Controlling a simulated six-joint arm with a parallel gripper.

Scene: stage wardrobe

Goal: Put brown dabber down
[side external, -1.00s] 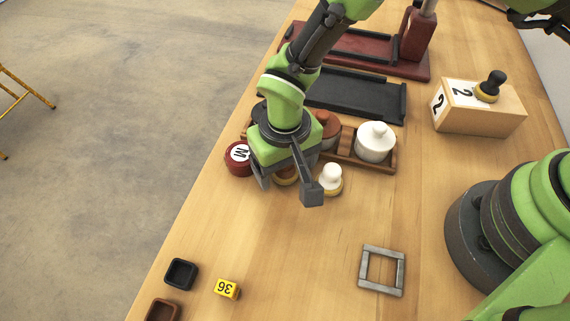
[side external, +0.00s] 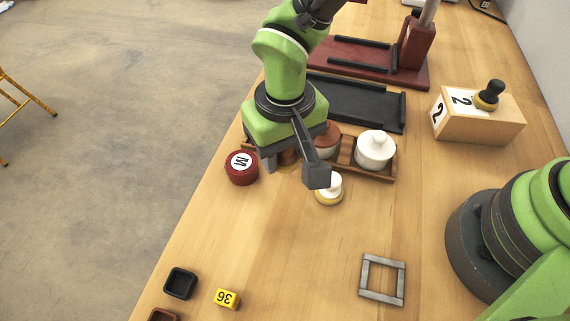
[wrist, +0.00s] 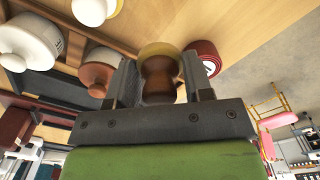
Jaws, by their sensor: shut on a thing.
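The brown dabber (wrist: 158,80) has a turned brown handle and a yellow pad at its far end. My gripper (wrist: 158,85) is shut on its handle, one finger on each side, in the wrist view. In the side view my gripper (side external: 290,155) hides most of the dabber; part of its brown handle (side external: 287,158) and yellow pad show beneath. It is between the red M tin and the white-handled dabber (side external: 329,190), just in front of the wooden rack (side external: 378,174). I cannot tell whether its pad touches the table.
The red M tin (side external: 242,168) is close on the left. The rack holds a white lidded jar (side external: 375,150) and a brown-lidded jar (side external: 327,138). A grey square frame (side external: 382,279) and yellow 36 block (side external: 227,299) lie nearer; table between is clear.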

